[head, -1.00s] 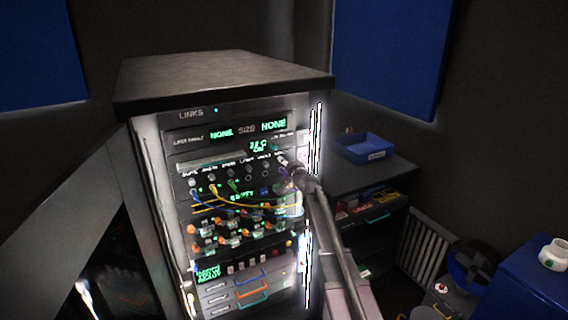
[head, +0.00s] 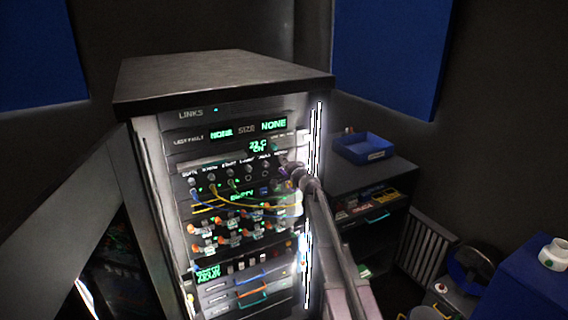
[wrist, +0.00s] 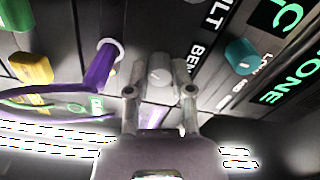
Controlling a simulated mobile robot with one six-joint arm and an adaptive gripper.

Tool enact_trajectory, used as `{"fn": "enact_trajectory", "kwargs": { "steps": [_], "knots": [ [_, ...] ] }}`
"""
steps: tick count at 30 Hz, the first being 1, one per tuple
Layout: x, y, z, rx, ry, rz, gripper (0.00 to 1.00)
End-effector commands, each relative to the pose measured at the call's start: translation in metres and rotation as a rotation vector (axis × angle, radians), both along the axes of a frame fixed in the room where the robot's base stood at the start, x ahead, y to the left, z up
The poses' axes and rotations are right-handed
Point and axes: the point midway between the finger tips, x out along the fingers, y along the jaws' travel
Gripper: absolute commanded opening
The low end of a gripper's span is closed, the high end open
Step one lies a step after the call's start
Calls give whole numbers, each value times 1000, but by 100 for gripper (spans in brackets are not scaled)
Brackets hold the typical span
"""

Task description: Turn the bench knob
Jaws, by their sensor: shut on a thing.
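The bench knob (wrist: 160,68) is a small grey round knob with a pale mark, beside a partly hidden label starting "BEN" in the wrist view. My gripper (wrist: 158,80) has one finger on each side of the knob and is shut on it. In the head view my gripper (head: 288,169) is at the right end of the upper row of knobs and jacks on the rack (head: 222,84). It hides the bench knob there.
A purple plug and cable (wrist: 100,68) sit close to the left finger. A teal knob (wrist: 241,56) is to the right. Yellow and green plugs (wrist: 30,68) are further left. A shelf with a blue bin (head: 362,147) stands right of the rack.

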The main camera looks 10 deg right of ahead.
Motion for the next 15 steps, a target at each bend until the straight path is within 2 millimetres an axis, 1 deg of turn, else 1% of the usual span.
{"fn": "enact_trajectory", "kwargs": {
  "steps": [15],
  "knots": [
    [2,0,0,468,151,0,0]
  ]
}}
